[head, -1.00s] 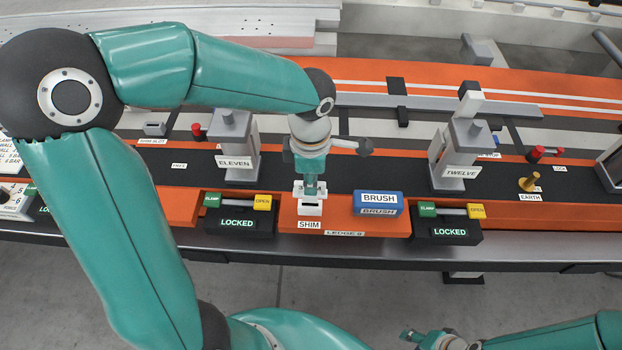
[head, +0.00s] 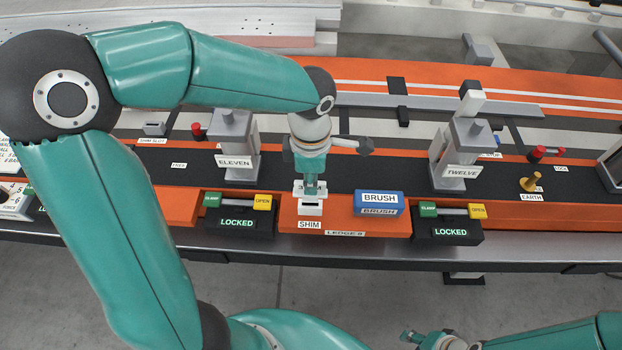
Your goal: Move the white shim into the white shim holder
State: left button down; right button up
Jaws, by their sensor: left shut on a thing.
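The white shim holder (head: 311,208) is a small white block with a dark slot, standing on the orange ledge behind the label SHIM. My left gripper (head: 310,186) points down right at the holder, its fingertips at the holder's top. It is shut on the white shim, which is mostly hidden between the fingers and against the white holder. I cannot tell whether the shim sits in the slot or just above it. My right gripper (head: 412,338) is at the bottom edge, away from the ledge; its jaws are too small to read.
A blue brush block (head: 379,198) stands just right of the holder. Black LOCKED clamps (head: 237,224) and (head: 447,230) flank the ledge. Grey posts labelled ELEVEN (head: 235,145) and TWELVE (head: 461,155) rise behind. The orange ledge front (head: 350,224) is bare between holder and brush.

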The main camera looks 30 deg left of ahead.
pick_arm(q)
jog(key=shift+b, duration=0.4)
dwell(0.8)
jog(key=shift+f+b, duration=2)
jog(key=shift+f, duration=0.05)
jog(key=c, duration=1.2)
grip_release()
jog(key=shift+o, duration=0.2)
jog(key=shift+r, duration=0.15)
notch_tip(320, 180, up, 12)
jog(key=shift+f, duration=0.15)
